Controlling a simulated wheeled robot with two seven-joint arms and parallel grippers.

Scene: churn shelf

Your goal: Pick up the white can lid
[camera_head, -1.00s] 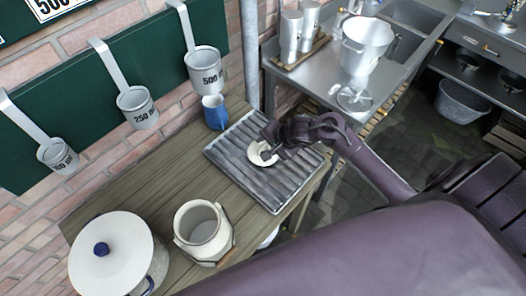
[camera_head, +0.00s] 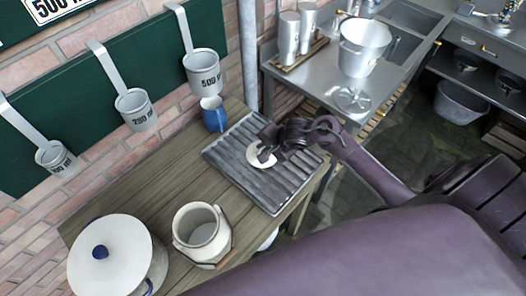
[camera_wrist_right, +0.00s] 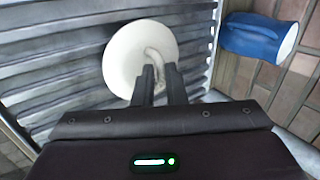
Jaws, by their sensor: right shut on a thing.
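The white can lid (camera_head: 255,155) is a round disc over the grey ribbed tray (camera_head: 225,165) on the wooden table. In the right wrist view the lid (camera_wrist_right: 122,62) shows a curved raised handle at its middle. My right gripper (camera_head: 267,152) is at the lid, its fingers shut on the handle; the fingertips (camera_wrist_right: 160,72) meet it in the wrist view. I cannot tell whether the lid touches the tray. My left gripper is not in view.
A blue mug (camera_head: 213,114) stands just behind the tray. A cream can without a lid (camera_head: 202,232) and a white pot with a blue-knobbed lid (camera_head: 112,255) stand at the front left. Measuring ladles (camera_head: 203,72) hang on the green board.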

